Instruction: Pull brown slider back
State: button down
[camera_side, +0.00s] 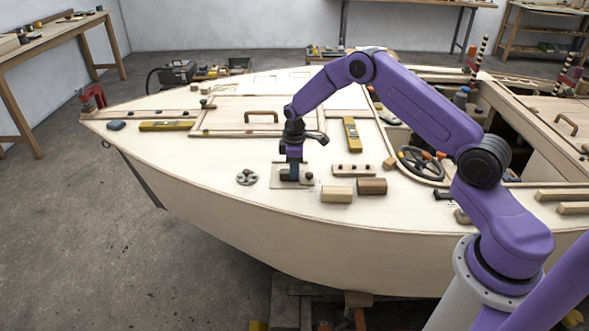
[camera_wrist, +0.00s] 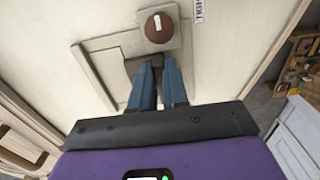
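The brown slider has a round brown knob (camera_wrist: 159,28) with a small white mark on top, seen in the wrist view. It sits on a pale slider plate (camera_wrist: 128,41) let into the deck. In the side view the small brown knob (camera_side: 309,175) shows just right of my gripper (camera_side: 290,177), which points down at the plate (camera_side: 281,186).
On the deck are a grey knob wheel (camera_side: 247,177) at left, a strip with small knobs (camera_side: 353,171) at right, and two wooden blocks (camera_side: 337,194) (camera_side: 372,186). The hull edge is near the front.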

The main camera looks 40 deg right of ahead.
jog(key=shift+s+a, duration=1.25)
jog(key=shift+a, duration=0.05)
jog(key=c, duration=1.1)
grip_release()
jog(key=shift+s+a, duration=0.1)
jog(key=shift+r, duration=0.1)
jog(key=shift+r, duration=0.25)
notch_tip(320, 180, up, 17)
jog(key=shift+f, duration=0.1)
